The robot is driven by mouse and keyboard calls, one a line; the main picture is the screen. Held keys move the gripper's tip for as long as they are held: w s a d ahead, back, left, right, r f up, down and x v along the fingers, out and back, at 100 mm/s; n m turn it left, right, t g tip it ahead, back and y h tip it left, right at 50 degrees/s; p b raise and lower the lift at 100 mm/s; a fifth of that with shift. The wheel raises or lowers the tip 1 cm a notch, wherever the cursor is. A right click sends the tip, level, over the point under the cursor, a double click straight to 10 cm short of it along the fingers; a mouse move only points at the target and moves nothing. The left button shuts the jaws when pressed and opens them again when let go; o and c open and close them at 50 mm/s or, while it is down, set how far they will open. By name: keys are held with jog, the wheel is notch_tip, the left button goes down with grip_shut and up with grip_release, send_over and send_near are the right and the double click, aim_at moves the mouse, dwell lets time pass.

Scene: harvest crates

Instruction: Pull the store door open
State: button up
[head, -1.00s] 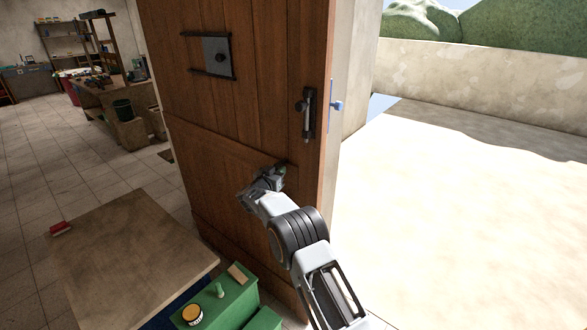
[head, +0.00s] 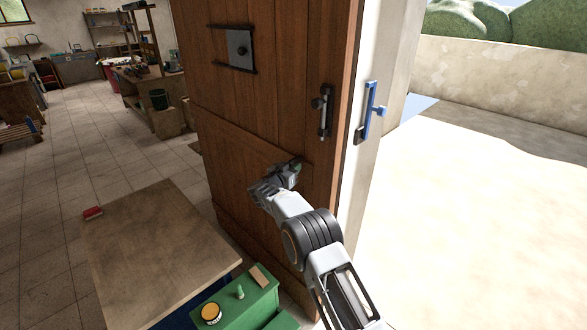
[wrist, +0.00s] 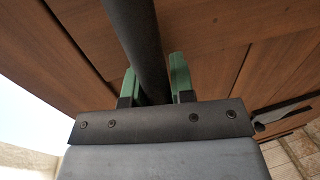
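The brown plank door (head: 265,125) fills the middle of the head view, its right edge standing beside a pale upright. My gripper (head: 290,172) is at the door's face, below and left of a dark latch (head: 325,110). In the wrist view a thick dark bar (wrist: 143,45) runs between my gripper's green fingertips (wrist: 155,82). They sit close against it on both sides, so my gripper looks shut on this bar handle. In the head view my gripper mostly hides the bar.
A blue latch (head: 370,112) is on the pale upright right of the door. A red object (head: 92,213) lies near the board's far left corner. Tiled floor is open at left.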

jog(key=o, duration=0.4)
jog(key=shift+d+r, duration=0.25)
jog(key=shift+r, duration=0.1)
jog(key=b+v, duration=0.3)
jog(key=v, duration=1.1)
jog(key=shift+w+a+f+b, duration=0.15)
jog(key=shift+w+b, duration=0.05)
jog(key=shift+b, duration=0.1)
